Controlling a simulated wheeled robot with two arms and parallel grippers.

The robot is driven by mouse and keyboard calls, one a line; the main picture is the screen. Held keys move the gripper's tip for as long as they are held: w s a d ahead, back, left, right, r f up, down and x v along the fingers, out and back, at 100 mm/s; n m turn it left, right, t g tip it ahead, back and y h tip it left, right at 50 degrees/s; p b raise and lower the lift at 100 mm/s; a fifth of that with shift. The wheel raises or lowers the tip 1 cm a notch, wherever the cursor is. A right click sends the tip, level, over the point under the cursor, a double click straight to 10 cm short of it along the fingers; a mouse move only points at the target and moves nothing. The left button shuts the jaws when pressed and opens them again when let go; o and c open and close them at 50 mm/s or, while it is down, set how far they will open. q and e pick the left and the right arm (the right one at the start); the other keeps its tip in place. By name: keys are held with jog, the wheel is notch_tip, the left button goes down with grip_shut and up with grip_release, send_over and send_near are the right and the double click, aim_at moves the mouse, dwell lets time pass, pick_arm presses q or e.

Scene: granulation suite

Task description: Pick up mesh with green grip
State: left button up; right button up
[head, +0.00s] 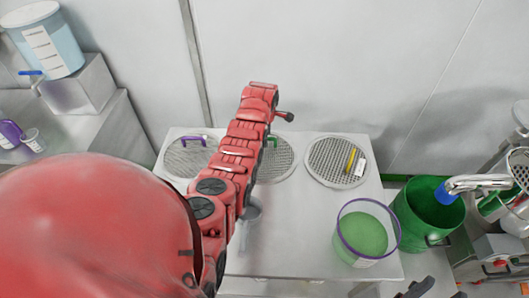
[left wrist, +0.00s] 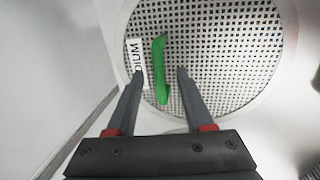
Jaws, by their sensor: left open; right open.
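The mesh with green grip is a round perforated disc (head: 281,165), partly hidden behind my left arm in the head view. In the left wrist view the mesh (left wrist: 225,40) fills the upper middle, with its green grip (left wrist: 160,75) and a white label beside it. My left gripper (left wrist: 161,73) is open, its two fingers on either side of the green grip's lower part in the picture. I cannot tell how far above the mesh they are. My right gripper (head: 418,288) is open and empty at the bottom edge of the head view, only partly in frame.
On the same white table (head: 285,245) are a mesh with purple grip (head: 180,162), a mesh with yellow grip (head: 326,165) and a clear purple-rimmed tub of green material (head: 362,235). A green bucket (head: 425,215) stands right of it. The table's front middle is mostly clear.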

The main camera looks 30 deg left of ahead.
pick_arm(q)
jog(key=shift+w+a+f, duration=0.1)
jog(key=shift+w+f, duration=0.05)
jog(key=shift+f, duration=0.85)
jog(key=shift+c, duration=0.4)
grip_shut()
dwell(0.5)
